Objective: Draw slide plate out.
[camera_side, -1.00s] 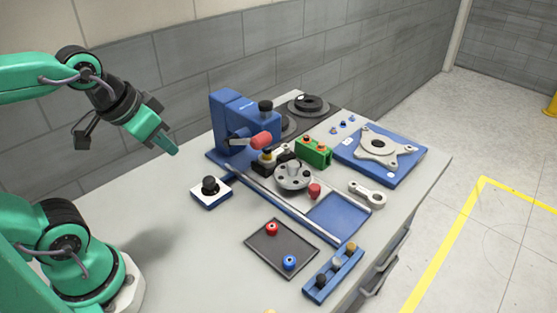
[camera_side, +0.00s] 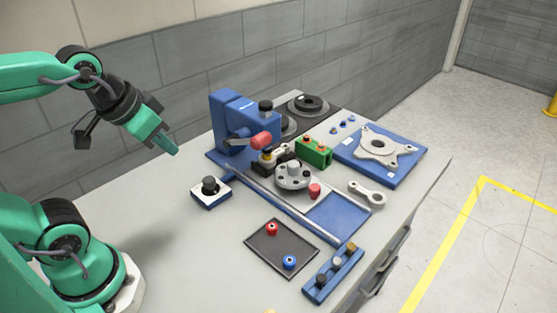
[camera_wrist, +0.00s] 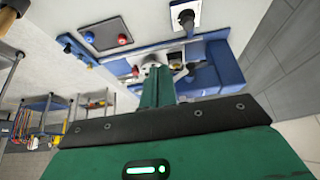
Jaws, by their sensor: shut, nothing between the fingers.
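The slide fixture has a long pale rail (camera_side: 290,207) with a flat blue plate (camera_side: 338,215) at its front right end. A grey round flanged piece (camera_side: 293,178) sits beside the rail, with a red knob (camera_side: 315,190) at its right. I cannot tell for sure which part is the slide plate. My gripper (camera_side: 174,151) is shut and empty, raised in the air left of the blue press-like unit (camera_side: 243,122), apart from everything. In the wrist view my green fingers (camera_wrist: 157,72) partly cover the grey flanged piece.
A dark tray (camera_side: 280,250) with a red and a blue piece lies in front. A black-knobbed block (camera_side: 210,190), a blue rack (camera_side: 333,273), a green block (camera_side: 314,151), a grey link (camera_side: 367,194) and a blue plate with a grey bracket (camera_side: 410,168) surround the fixture. The left table area is clear.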

